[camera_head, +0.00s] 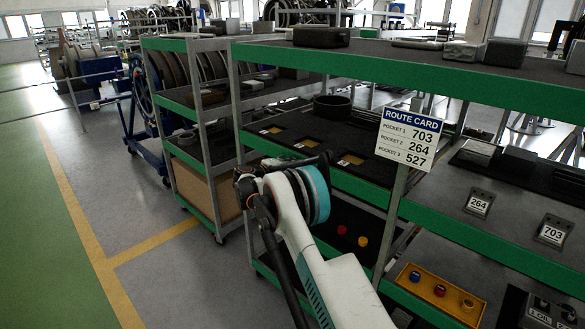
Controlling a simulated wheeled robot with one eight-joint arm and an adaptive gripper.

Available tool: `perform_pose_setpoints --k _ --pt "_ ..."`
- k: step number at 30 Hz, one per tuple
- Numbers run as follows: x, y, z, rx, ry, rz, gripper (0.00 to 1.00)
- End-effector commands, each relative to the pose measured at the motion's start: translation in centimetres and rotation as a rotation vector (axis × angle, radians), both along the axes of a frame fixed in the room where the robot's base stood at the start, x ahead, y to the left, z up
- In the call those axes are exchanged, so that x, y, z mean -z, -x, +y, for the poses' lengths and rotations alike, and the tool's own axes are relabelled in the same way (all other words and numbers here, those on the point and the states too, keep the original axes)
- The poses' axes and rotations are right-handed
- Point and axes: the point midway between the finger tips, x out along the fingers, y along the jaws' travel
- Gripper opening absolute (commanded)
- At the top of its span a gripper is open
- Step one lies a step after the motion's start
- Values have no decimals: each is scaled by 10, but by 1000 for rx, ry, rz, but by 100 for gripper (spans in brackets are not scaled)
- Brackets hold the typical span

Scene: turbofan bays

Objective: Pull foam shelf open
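The foam shelf (285,132) is a black foam surface in the middle level of the green-edged rack, with several yellow-bottomed pockets in it. A dark round ring (332,107) stands on it near the back. My gripper (318,160) is dark and lies at the front edge of this shelf, partly hidden behind my own wrist and teal joint. I cannot tell whether it touches the shelf's green front edge, or whether its fingers are open or shut.
A route card (409,138) hangs on the rack post, reading 703, 264, 527. Number plates 264 (479,203) and 703 (552,231) stand on the right shelf. Open floor (150,285) lies left.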

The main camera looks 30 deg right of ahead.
Motion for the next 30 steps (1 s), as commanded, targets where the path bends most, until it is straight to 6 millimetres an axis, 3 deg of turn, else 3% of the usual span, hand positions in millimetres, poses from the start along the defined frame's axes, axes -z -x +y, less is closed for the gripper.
perform_pose_setpoints --k 6,7,9,20,25,30 --pt "0 0 0 0 0 0 19" --pt "0 0 0 0 0 0 17" --pt "0 0 0 0 0 0 1" --pt "1 2 7 -1 -1 0 0" --pt "1 11 32 -3 -2 1 0" --pt "2 27 78 -5 -2 1 0"
